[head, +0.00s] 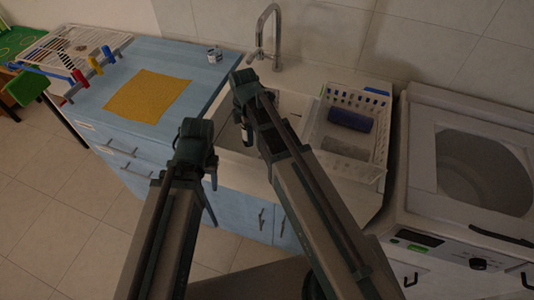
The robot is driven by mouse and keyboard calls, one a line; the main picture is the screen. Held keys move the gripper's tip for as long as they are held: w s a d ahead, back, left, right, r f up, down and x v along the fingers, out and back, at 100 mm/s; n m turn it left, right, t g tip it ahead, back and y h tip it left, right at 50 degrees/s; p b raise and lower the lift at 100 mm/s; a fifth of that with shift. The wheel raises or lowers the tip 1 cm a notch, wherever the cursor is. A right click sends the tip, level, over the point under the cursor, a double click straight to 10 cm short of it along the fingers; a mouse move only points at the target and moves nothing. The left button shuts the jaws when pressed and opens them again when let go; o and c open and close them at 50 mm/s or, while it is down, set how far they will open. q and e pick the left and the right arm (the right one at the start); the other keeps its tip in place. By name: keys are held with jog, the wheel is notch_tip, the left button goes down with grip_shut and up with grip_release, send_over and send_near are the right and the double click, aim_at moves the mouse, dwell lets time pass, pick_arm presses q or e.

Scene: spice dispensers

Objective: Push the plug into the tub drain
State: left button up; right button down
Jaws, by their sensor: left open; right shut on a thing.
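The tub is the light sink basin (290,104) set in the white counter, largely covered by my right arm. Its drain is hidden. My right gripper (248,138) points down into the left part of the basin. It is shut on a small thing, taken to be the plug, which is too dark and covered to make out. My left gripper (213,182) is open and empty, in front of the blue cabinet and left of the basin.
A chrome faucet (276,32) stands behind the basin. A white rack (376,125) with a dark blue item (350,119) sits right of it. A washing machine (440,215) is at far right. A yellow cloth (147,96) and small jar (214,55) lie on the blue counter.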

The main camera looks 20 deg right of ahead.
pick_arm(q)
notch_tip(320, 180, down, 6)
jog(key=b, duration=0.4)
pick_arm(e)
jog(key=d+f+n, duration=0.2)
jog(key=d+f, duration=0.4)
jog(key=d, duration=0.1)
jog(key=shift+s, duration=0.3)
pick_arm(q)
jog(key=shift+f, duration=0.15)
pick_arm(e)
jog(key=shift+f, duration=0.2)
pick_arm(q)
jog(key=shift+f+b, duration=2.75)
jog(key=shift+b, duration=0.2)
pick_arm(e)
jog(key=shift+f, duration=2.75)
pick_arm(q)
jog(key=shift+f+b, duration=1.55)
jog(key=shift+b, duration=0.05)
pick_arm(e)
jog(key=shift+f, duration=1.55)
jog(key=shift+c, duration=1.7)
grip_release()
pick_arm(q)
jog(key=shift+r, duration=0.15)
pick_arm(e)
jog(key=shift+r, duration=0.15)
